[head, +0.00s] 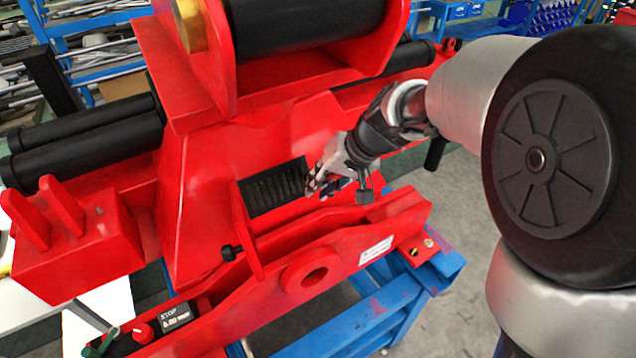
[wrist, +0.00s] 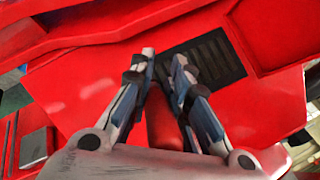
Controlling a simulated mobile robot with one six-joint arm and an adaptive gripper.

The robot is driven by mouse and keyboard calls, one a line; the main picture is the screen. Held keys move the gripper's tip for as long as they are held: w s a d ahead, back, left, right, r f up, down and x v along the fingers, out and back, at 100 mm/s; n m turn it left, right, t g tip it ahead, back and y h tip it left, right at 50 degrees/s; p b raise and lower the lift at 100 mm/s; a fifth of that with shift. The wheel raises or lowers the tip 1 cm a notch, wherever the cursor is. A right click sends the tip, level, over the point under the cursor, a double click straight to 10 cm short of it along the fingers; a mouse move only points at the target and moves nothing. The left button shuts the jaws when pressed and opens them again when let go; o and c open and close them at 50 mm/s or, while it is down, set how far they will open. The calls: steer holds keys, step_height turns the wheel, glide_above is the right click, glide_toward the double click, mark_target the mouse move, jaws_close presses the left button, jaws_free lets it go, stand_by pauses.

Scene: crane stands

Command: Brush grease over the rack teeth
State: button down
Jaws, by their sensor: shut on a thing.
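The rack teeth (head: 272,189) are a dark ribbed strip set in the red crane body, left of my gripper in the head view. They also show in the wrist view (wrist: 216,60), just right of the fingertips. My gripper (head: 318,187) is close to the right end of the rack; I cannot tell whether it touches. In the wrist view my gripper (wrist: 164,58) has its two fingers nearly together at the tips. A darker red piece (wrist: 165,122) shows between the fingers, perhaps a brush handle. Bristles and grease cannot be made out.
A red side beam (head: 345,252) with a round hole runs in front of the rack, and an upright red plate (head: 247,228) stands at its left. A large black roller (head: 300,22) hangs above. A blue stand (head: 400,300) is below. Open floor lies right of it.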

steer(key=s+a, duration=0.8)
steer(key=a, duration=0.3)
steer(key=shift+a+f+b, duration=0.3)
steer(key=shift+b, duration=0.1)
stand_by(1.0)
steer(key=shift+d, duration=0.1)
steer(key=w+d+b, duration=0.2)
steer(key=w+d, duration=0.2)
steer(key=d, duration=0.2)
steer(key=shift+b, duration=0.35)
steer(key=w+d+b, duration=0.1)
steer(key=w+d, duration=0.3)
steer(key=d, duration=0.1)
steer(key=shift+d, duration=0.3)
stand_by(0.6)
steer(key=shift+s, duration=0.1)
